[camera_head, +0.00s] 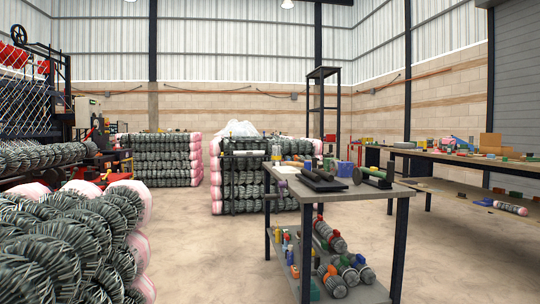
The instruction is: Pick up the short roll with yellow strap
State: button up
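Several short grey rolls lie on the lower shelf of the grey table in the middle right: one (329,237) with red bands at the back, and others nearer the front, such as one (334,283) with an orange band and one (363,270) with a red end. Another short roll (510,208) with a pale pinkish end lies on the lower shelf of the long bench at right. I cannot clearly make out a yellow strap on any of them. My gripper is not in view.
The grey table (388,192) holds dark bars and small tools on top. Stacked mesh rolls with pink ends (72,245) fill the left front, with more stacks (160,158) behind. A long bench (450,158) stands at right. The floor (205,255) between is clear.

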aim_at(276, 156)
jog(key=i+u, duration=0.15)
jog(key=i, duration=0.3)
jog(key=i+l+u, duration=0.15)
jog(key=i, duration=0.35)
jog(key=i+l+u, duration=0.2)
jog(key=i, duration=0.25)
jog(key=i+l+u, duration=0.15)
jog(key=i, duration=0.3)
jog(key=i+j+z, duration=0.15)
jog(key=i, duration=0.4)
jog(key=i+j+z, duration=0.15)
jog(key=i, duration=0.4)
